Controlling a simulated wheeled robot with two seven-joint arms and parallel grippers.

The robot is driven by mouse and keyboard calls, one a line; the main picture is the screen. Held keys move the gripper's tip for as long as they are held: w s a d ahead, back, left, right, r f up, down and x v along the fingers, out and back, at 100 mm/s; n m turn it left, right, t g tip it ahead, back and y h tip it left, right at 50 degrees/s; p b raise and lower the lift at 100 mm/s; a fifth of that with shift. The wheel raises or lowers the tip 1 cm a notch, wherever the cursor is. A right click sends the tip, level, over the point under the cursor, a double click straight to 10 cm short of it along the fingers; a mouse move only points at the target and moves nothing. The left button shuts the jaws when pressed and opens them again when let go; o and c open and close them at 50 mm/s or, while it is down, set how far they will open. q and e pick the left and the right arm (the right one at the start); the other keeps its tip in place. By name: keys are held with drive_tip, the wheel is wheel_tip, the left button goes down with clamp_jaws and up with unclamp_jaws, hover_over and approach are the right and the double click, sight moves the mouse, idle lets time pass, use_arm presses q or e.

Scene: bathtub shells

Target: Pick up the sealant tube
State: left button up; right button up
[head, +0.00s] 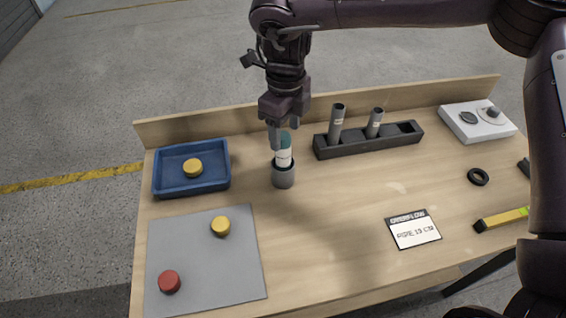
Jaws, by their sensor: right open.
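The sealant tube (283,158), white with a green upper part, stands upright in a small grey round holder (283,176) near the back middle of the table. Its lower part is hidden inside the holder. My right gripper (283,132) points down at the tube's green top, with its fingers open at or around that top. I cannot tell whether the fingers touch it. My left gripper is not in view.
A dark rack (368,146) with two grey cylinders stands right of the holder. A blue tray (191,180) with a yellow disc stands left. A grey mat (205,265) holds a yellow and a red disc. A card (413,232) lies at the front right. The front middle is clear.

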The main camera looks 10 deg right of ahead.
sight(283, 151)
drive_tip(key=f+p, duration=0.1)
drive_tip(key=f, duration=0.5)
drive_tip(key=shift+a+f+p, duration=0.2)
drive_tip(key=shift+p, duration=0.1)
drive_tip(key=shift+f, duration=0.5)
drive_tip(key=c, duration=1.1)
drive_tip(key=shift+w+r, duration=0.1)
